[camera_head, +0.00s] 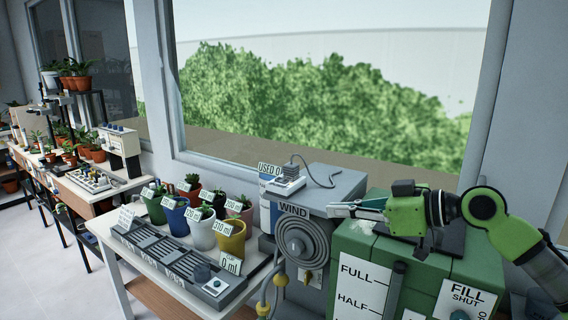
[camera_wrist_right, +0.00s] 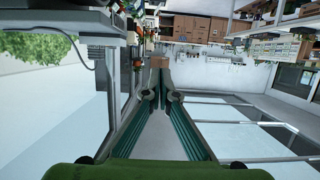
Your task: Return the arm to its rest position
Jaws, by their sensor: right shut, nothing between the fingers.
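My right arm (camera_head: 500,222) comes in from the right in the head view, green with dark joints. My right gripper (camera_head: 345,209) reaches leftward above the green tank and close to the grey wind unit. In the wrist view its two green fingers (camera_wrist_right: 160,68) run away from the camera and come together at the tips. It is shut and nothing shows between the fingers. I cannot tell from the head view whether the fingers touch the wind unit. My left gripper is not in view.
The green tank (camera_head: 420,268) carries "FULL", "HALF" and "FILL SHUT" labels. The grey wind unit (camera_head: 345,186) has a coiled hose (camera_head: 300,248) on its front. Several labelled pots, including a yellow one (camera_head: 231,243), stand on the white table (camera_head: 110,235) to the left. A window is behind.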

